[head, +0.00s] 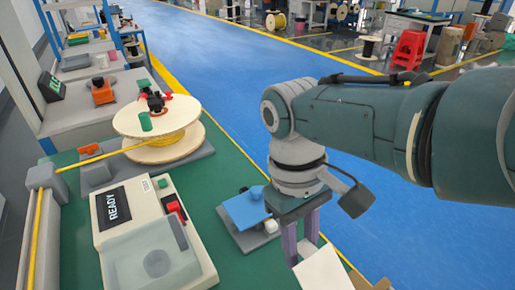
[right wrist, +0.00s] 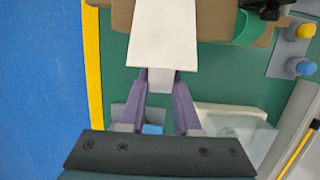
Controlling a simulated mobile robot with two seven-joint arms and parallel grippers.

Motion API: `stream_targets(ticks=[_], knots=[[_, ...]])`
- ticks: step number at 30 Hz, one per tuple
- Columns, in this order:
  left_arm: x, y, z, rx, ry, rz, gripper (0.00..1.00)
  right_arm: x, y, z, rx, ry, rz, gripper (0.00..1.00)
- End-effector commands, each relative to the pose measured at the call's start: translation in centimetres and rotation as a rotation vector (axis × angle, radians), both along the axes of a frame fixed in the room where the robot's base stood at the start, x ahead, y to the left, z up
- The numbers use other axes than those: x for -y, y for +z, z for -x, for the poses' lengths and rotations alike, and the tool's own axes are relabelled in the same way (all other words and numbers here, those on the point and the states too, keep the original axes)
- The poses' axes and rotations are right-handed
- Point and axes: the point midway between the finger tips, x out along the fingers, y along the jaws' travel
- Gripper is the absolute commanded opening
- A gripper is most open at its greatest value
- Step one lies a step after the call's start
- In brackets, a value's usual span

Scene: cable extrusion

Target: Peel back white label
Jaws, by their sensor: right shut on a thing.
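A white label (head: 322,272) shows at the bottom edge of the head view, just beyond my right gripper (head: 303,243). In the right wrist view the white label (right wrist: 163,35) is a broad flat strip with a narrower end at my right gripper (right wrist: 161,80). The purple fingers are closed on this narrow end. The strip lies over a brown, cardboard-like thing (right wrist: 230,25), also partly seen in the head view (head: 356,280). How far the label is lifted from it cannot be told. My left gripper is not in view.
On the green bench stand a machine with a READY display (head: 113,207), a wooden spool (head: 160,118) with yellow cable, and a grey fixture with a blue plate (head: 245,209). Blue floor (head: 250,60) lies right of the bench's yellow edge. A red stool (head: 407,50) is far off.

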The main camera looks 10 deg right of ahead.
Motion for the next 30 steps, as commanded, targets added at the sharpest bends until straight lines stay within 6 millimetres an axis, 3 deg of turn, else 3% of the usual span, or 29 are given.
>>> stream_targets(ticks=[13,14,21,30], knots=[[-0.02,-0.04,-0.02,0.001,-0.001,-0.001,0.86,0.15,-0.30,0.37,-0.010,-0.002,0.003,0.00],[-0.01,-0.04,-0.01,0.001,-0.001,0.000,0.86,0.15,-0.30,0.37,-0.010,-0.002,0.003,0.33],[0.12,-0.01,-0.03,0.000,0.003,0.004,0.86,0.07,-0.16,0.20,-0.006,-0.001,0.001,0.60],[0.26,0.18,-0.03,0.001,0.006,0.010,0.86,0.01,0.18,0.04,-0.002,0.000,0.001,0.62]])
